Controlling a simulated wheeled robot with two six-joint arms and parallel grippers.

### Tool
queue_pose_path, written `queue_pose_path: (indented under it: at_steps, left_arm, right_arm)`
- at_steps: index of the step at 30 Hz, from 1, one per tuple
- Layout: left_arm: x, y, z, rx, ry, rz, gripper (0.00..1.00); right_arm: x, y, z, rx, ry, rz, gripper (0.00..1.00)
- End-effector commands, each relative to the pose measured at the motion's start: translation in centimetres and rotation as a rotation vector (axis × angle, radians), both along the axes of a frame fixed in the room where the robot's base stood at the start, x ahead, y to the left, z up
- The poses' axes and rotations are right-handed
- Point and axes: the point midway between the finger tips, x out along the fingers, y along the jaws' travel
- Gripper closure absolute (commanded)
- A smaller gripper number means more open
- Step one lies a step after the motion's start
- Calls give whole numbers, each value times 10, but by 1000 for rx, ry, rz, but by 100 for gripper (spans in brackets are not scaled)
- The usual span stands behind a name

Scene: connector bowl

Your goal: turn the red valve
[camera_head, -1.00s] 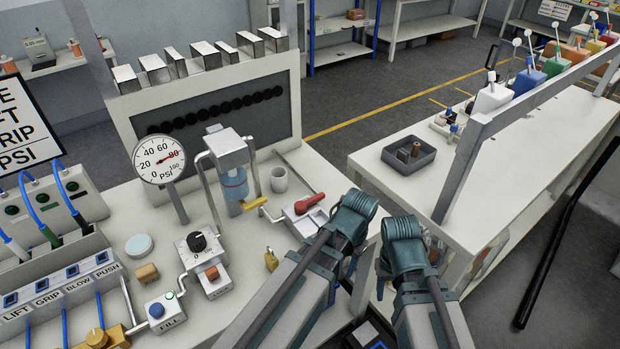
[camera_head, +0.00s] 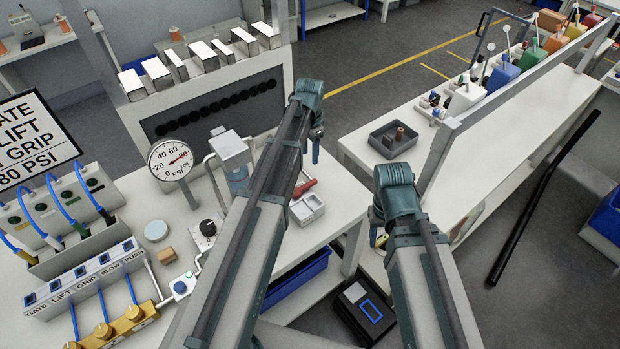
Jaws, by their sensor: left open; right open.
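The red valve handle (camera_head: 306,187) shows on the bench at the far edge of a small white tray-like box (camera_head: 308,210). Its left end is close to my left forearm, which may hide part of it. My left gripper (camera_head: 316,152) hangs down from the wrist, above the handle in the picture; I see no contact. Its fingers are small and seen from the side, and nothing shows between them. My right gripper (camera_head: 377,222) is mostly hidden behind its wrist, right of the bench and apart from the valve.
A pressure gauge (camera_head: 170,160) stands left of my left arm, beside a filter unit (camera_head: 229,150). A grey bin (camera_head: 393,140) sits on the right-hand table. A blue crate (camera_head: 298,282) is under the bench. A gap of floor separates the tables.

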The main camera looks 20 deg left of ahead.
Motion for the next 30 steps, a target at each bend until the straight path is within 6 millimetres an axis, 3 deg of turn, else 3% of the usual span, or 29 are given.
queue_pose_path:
  at_steps: [8, 30]
  left_arm:
    - [0, 0, -23, 0, 0, 1, 48]
    - [0, -1, -125, 0, 0, 1, 48]
  right_arm:
    - [0, 0, -23, -1, 0, 4, 50]
    - [0, 0, -125, -2, 0, 10, 50]
